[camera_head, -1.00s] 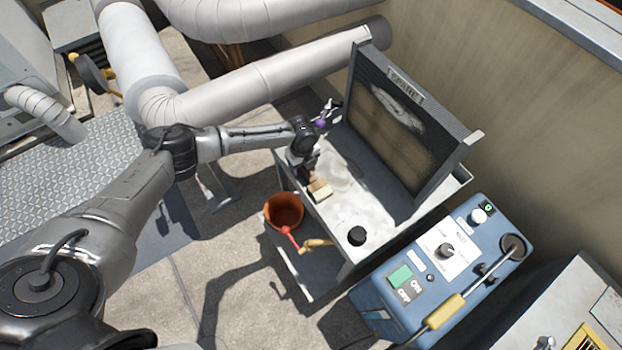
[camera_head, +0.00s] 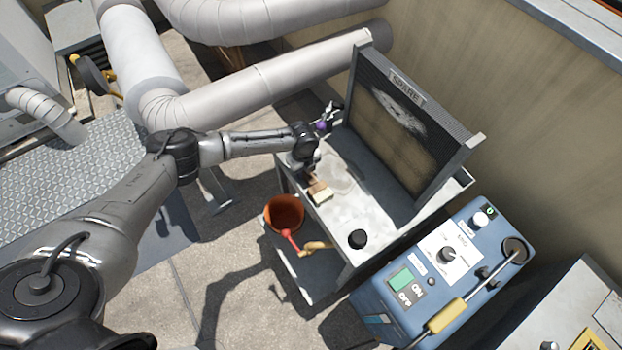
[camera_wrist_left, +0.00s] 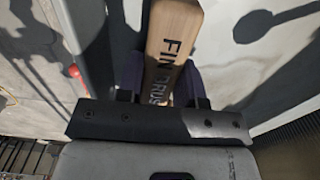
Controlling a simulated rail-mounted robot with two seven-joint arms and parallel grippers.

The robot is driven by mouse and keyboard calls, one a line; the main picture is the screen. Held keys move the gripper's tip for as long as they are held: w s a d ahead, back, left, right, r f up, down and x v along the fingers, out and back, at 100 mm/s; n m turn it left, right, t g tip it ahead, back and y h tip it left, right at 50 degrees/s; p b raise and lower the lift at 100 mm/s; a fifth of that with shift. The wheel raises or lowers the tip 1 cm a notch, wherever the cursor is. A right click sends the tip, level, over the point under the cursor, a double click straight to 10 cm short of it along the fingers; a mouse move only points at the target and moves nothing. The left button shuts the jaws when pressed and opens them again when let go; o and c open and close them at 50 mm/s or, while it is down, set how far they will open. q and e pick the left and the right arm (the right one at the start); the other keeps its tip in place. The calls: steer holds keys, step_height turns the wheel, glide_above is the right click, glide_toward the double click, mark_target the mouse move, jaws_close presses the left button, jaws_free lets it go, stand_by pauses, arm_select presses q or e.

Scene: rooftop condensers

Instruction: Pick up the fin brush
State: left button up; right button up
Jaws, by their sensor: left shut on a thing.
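The fin brush (camera_head: 320,191) is a wooden block with pale bristles at its front end, at the left part of the grey bench top. In the left wrist view the brush (camera_wrist_left: 172,40) shows its wooden body with dark lettering, running between the two fingers. My left gripper (camera_head: 309,174) is shut on the brush from above; it also shows in the left wrist view (camera_wrist_left: 160,85). The fingers hide the far part of the brush. I cannot tell whether the brush touches the bench top. My right gripper is not seen.
A framed coil panel labelled SPARE (camera_head: 402,125) stands on the bench (camera_head: 345,215) at the back. A black knob-like cap (camera_head: 357,239) sits near the front. A blue control unit (camera_head: 440,275) stands at right.

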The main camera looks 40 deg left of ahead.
arm_select(q)
steer(key=shift+r+p, duration=0.3)
steer(key=shift+r, duration=0.3)
steer(key=r, duration=0.2)
steer(key=d+r+p, duration=0.1)
steer(key=shift+w+r, duration=0.1)
steer(key=shift+r, duration=0.25)
steer(key=w+d+r+p, duration=0.1)
steer(key=d+r+p, duration=0.1)
steer(key=d+r, duration=0.4)
steer(key=shift+w+d+p, duration=0.3)
steer(key=shift+w+d, duration=0.05)
steer(key=shift+d, duration=1.95)
